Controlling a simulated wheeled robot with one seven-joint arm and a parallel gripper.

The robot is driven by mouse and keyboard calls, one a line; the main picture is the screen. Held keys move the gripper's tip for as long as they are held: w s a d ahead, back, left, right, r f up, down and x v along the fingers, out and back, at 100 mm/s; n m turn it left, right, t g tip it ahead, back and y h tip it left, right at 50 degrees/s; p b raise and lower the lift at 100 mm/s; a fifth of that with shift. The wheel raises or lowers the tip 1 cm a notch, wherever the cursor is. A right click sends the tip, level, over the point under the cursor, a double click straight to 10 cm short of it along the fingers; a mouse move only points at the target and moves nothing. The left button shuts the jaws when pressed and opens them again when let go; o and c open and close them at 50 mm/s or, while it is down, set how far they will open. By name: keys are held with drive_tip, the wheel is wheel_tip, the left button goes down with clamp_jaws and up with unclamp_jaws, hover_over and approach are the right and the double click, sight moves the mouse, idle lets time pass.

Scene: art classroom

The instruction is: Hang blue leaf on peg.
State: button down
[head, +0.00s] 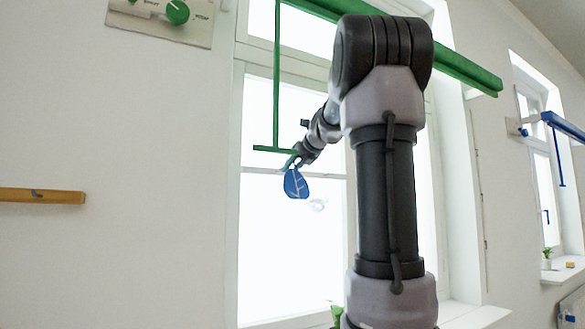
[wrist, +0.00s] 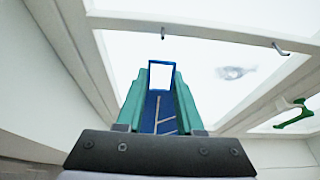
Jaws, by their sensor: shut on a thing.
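The blue leaf (head: 296,184) with pale vein lines hangs just below my gripper (head: 294,161), in front of the bright window. In the wrist view the teal fingers of my gripper (wrist: 158,100) are closed on the blue leaf (wrist: 157,110), and a square blue loop shows beyond the fingertips. A green rod (head: 277,80) hangs from a green beam and ends in a short crosspiece (head: 273,149), close to my gripper in the picture. Whether they touch cannot be told. Small grey pegs (wrist: 279,48) show in the wrist view, clear of the leaf.
The green beam (head: 450,65) crosses above the window. A wooden bar (head: 42,196) sticks out at the left wall. A blue beam (head: 566,126) with a hanging rod is at the far right. A green piece (wrist: 294,116) shows at the right of the wrist view.

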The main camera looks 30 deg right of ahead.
sight(280, 175)
drive_tip(key=shift+w+r+x, duration=0.15)
drive_tip(key=shift+r+x, duration=0.2)
drive_tip(key=shift+x, duration=1.15)
drive_tip(key=shift+w+r+x, duration=0.1)
drive_tip(key=shift+r+x, duration=0.2)
drive_tip(key=shift+x, duration=1.2)
drive_tip(key=shift+w+r+x, duration=0.15)
drive_tip(key=shift+r+x, duration=0.2)
drive_tip(key=shift+x, duration=1.15)
drive_tip(key=shift+c, duration=2.3)
unclamp_jaws()
drive_tip(key=v, duration=1)
drive_tip(key=shift+s+r, duration=0.1)
drive_tip(key=shift+s, duration=0.3)
